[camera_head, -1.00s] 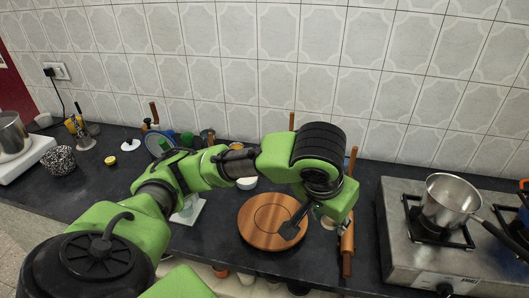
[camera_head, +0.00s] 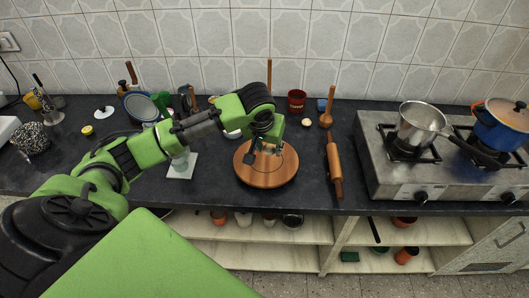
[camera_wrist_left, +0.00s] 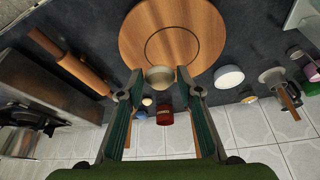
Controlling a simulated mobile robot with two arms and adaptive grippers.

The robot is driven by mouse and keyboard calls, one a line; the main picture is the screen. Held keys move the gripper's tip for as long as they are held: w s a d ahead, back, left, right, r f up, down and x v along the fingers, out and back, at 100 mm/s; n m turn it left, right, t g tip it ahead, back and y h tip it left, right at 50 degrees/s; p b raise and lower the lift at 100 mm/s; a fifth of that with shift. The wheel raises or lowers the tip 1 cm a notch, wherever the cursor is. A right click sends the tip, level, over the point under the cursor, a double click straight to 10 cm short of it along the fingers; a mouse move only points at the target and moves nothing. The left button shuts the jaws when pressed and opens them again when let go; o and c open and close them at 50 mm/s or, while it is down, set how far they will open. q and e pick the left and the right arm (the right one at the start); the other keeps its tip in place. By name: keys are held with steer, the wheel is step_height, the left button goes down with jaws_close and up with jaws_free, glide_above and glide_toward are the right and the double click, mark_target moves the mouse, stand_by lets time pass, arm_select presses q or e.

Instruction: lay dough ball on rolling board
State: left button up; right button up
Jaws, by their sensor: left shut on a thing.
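The rolling board (camera_head: 262,178) is a round wooden disc with a ring line, lying on the dark counter; it fills the top of the left wrist view (camera_wrist_left: 140,35). My left gripper (camera_head: 265,149) is over the board's back half in the head view. In the left wrist view my left gripper (camera_wrist_left: 159,80) is shut on a pale beige rounded thing (camera_wrist_left: 160,75), which I take for the dough ball. The board is just beyond it; I cannot tell whether they touch. In the head view the dough ball is mostly hidden by the fingers. My right gripper is not in view.
A rolling pin (camera_head: 334,165) lies right of the board, with the stove (camera_head: 375,150) and a steel pot (camera_head: 418,122) farther right. A white bowl (camera_head: 233,134) stands behind the board's left edge. A red mug (camera_head: 296,98) stands near the wall.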

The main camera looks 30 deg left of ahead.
mark_target(265, 144)
arm_select(q)
steer(key=w+a+f, duration=0.2)
steer(key=f, duration=0.1)
steer(key=w+a+f, duration=0.1)
steer(key=f, duration=0.1)
steer(key=shift+w+a+f+p, duration=0.1)
steer(key=shift+w+p, duration=0.2)
steer(key=shift+p, duration=0.1)
steer(key=shift+w+a+f, duration=0.15)
steer(key=shift+a+f, duration=0.15)
steer(key=shift+f, duration=0.1)
step_height(265, 144, down, 3)
steer(key=shift+w+a+f, duration=0.1)
steer(key=shift+f, duration=0.15)
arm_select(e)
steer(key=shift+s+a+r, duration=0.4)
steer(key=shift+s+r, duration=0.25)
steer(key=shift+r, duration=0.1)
arm_select(q)
steer(key=shift+f, duration=0.15)
steer(key=o, duration=1)
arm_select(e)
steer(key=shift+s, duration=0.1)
